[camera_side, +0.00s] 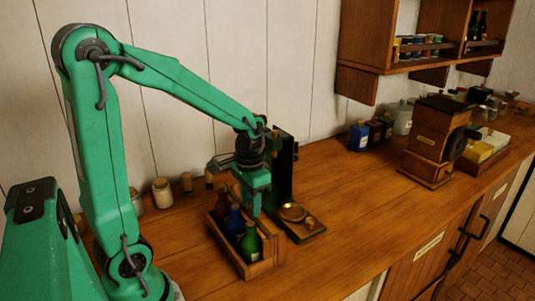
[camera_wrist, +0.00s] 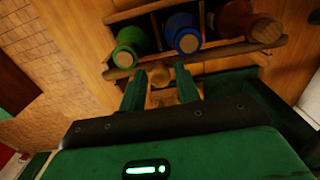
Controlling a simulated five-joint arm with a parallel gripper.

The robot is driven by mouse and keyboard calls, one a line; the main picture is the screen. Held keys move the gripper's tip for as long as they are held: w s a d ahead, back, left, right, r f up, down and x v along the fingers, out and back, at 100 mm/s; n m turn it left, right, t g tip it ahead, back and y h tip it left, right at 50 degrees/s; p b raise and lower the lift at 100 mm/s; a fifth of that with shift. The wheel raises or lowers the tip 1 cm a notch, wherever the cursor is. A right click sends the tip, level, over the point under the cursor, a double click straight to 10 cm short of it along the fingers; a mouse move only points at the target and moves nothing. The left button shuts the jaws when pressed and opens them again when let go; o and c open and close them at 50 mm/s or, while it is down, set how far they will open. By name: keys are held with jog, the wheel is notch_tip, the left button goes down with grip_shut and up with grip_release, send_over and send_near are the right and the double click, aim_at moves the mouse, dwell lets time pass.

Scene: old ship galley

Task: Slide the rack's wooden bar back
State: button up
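The wooden rack (camera_side: 263,266) stands on the counter below my gripper (camera_side: 256,205), holding a green bottle (camera_side: 250,243), a blue bottle (camera_side: 236,222) and a dark reddish bottle (camera_side: 222,202). In the wrist view the wooden bar (camera_wrist: 225,52) runs along the rack's near side, past the bottles. A round wooden knob (camera_wrist: 158,74) sits by the bar, between the tips of my gripper's two green fingers (camera_wrist: 161,80). The fingers stand apart, with narrow gaps beside the knob; I cannot tell whether they touch it. In the side view my gripper hides part of the rack.
Small jars (camera_side: 162,193) stand at the wall behind. A wooden grinder (camera_side: 432,140) is farther right. The counter between is clear.

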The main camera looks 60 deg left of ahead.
jog(key=c, duration=0.5)
jog(key=shift+w, duration=2)
jog(key=o, duration=0.9)
jog(key=shift+r, duration=0.15)
jog(key=shift+r, duration=3.35)
